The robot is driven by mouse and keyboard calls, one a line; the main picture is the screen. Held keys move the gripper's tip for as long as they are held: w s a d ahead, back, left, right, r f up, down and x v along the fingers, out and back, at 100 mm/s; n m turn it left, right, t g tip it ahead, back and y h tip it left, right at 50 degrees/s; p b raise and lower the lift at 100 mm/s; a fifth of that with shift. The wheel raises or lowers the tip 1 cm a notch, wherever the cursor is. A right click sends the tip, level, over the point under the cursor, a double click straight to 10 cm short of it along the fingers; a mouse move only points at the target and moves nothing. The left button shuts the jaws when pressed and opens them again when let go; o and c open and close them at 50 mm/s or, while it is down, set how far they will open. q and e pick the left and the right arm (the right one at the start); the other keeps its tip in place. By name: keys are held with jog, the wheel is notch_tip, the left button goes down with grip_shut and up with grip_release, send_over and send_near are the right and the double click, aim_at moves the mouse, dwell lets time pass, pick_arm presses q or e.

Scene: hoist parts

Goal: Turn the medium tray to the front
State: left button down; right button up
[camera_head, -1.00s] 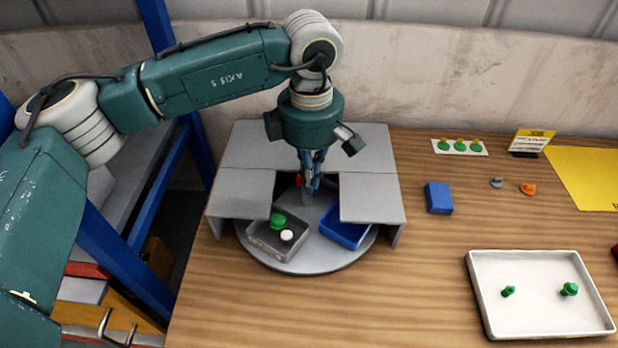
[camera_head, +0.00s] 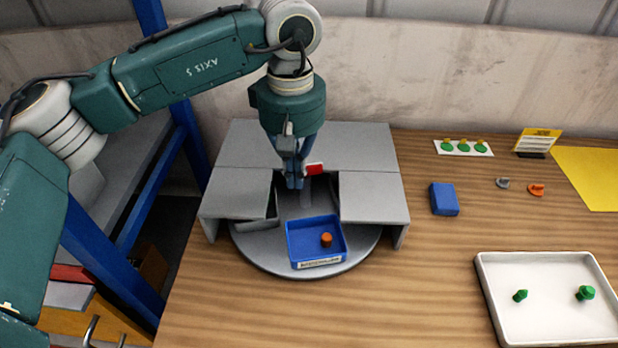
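A grey round turntable (camera_head: 262,255) sits under a grey cover with an open front. A grey tray (camera_head: 271,222) shows partly at the left of the opening, mostly under the cover. My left gripper (camera_head: 294,184) points down into the gap at the turntable's middle, beside a small red part (camera_head: 314,169). Whether its fingers grip anything is unclear. My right gripper is out of view.
A white tray (camera_head: 492,305) with two green pieces lies at the right. A blue block (camera_head: 444,199), a grey piece (camera_head: 503,183) and an orange piece (camera_head: 536,190) lie farther back. The wooden table (camera_head: 420,290) in front of the turntable is clear.

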pick_arm(q)
notch_tip(320, 180, up, 6)
jog(key=m+p, duration=0.1)
jog(key=p, duration=0.2)
jog(key=shift+a, duration=0.25)
dwell(0.5)
jog(key=shift+s, duration=0.15)
dwell(0.3)
